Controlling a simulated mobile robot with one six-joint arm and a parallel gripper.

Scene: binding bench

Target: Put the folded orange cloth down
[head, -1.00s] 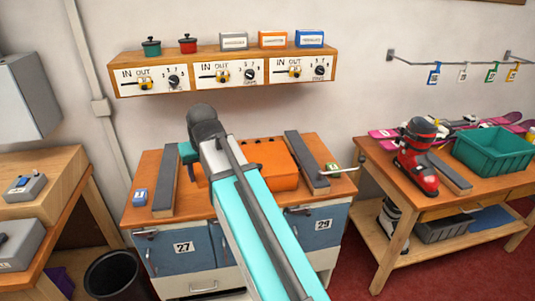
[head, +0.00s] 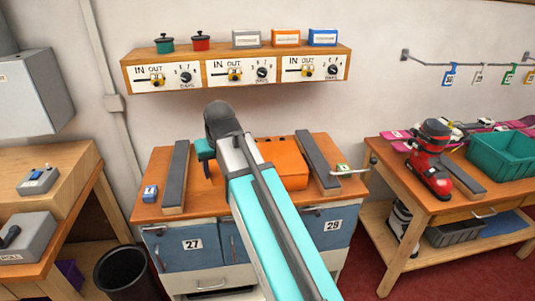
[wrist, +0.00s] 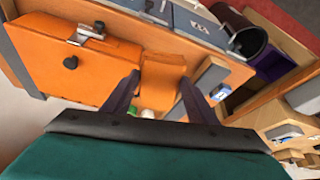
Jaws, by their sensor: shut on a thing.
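The folded orange cloth (wrist: 162,82) is a flat orange piece between the two fingers of my gripper (wrist: 160,80), which is shut on it. In the head view a bit of orange (head: 216,174) shows left of my arm, over the wooden bench top (head: 188,205); it appears to be the cloth. My fingers are hidden there behind my arm. I cannot tell whether the cloth touches the bench top or hangs just above it.
An orange case (head: 286,163) stands on the bench, right of my arm. Dark grey bars lie at left (head: 176,178) and right (head: 318,160). A control shelf (head: 235,68) hangs above. A black bin (head: 122,272) stands below left.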

